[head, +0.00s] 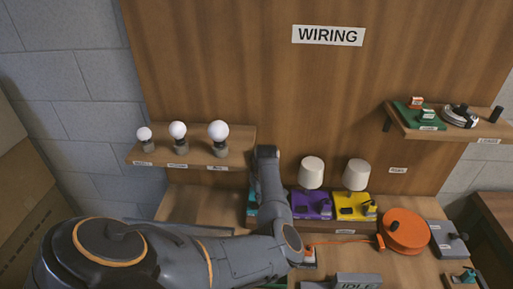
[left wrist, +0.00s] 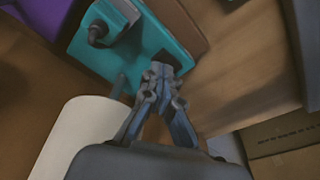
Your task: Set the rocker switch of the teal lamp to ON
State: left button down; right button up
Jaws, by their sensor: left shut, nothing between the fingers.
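The teal lamp's base (head: 251,207) stands at the left of the lamp row in the head view, mostly hidden behind my left arm. A pale rounded shape (left wrist: 82,138), apparently a lampshade, is at lower left. My left gripper (left wrist: 160,74) is shut and empty, its fingertips over or at the base's edge; contact cannot be told. In the head view the fingers are hidden by the arm. The rocker's position cannot be read. My right gripper is not in view.
A purple lamp (head: 311,204) and a yellow lamp (head: 354,205) stand close to the right. A shelf (head: 150,156) with three bulbs is at left.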

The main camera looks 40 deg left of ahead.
pick_arm(q)
jog(key=shift+f, duration=0.45)
jog(key=shift+f+b, duration=0.6)
jog(key=shift+b, duration=0.05)
dwell(0.3)
notch_tip(320, 180, up, 3)
jog(key=p, duration=0.2)
jog(key=shift+f+p, duration=0.1)
jog(key=shift+p, duration=0.3)
jog(key=shift+r, duration=2.15)
